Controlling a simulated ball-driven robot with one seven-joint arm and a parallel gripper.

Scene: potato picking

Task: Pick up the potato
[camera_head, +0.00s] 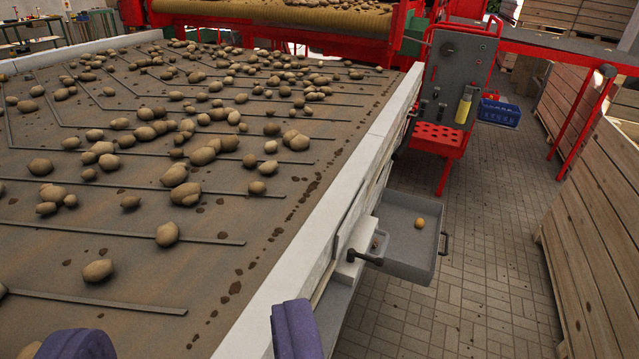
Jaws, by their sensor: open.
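Many brown potatoes lie scattered on a wide dark conveyor belt (235,262). Near ones include a potato (97,270) at the lower left and another potato (167,234) beside a thin bar on the belt. A potato at the bottom left edge (30,350) is partly hidden by a finger. One small yellowish potato (420,223) lies alone in a grey tray (399,246) at the belt's right side. My gripper (186,336) is open, its two purple fingertips wide apart at the bottom edge. No potato shows between the fingertips, and the gripper appears above the near belt.
A pale raised wall (345,190) edges the belt on the right. Red machinery (443,140) with a grey control panel stands behind the tray, with a blue crate (499,112) beside it. Wooden crates (600,215) line the right. The paved floor between is clear.

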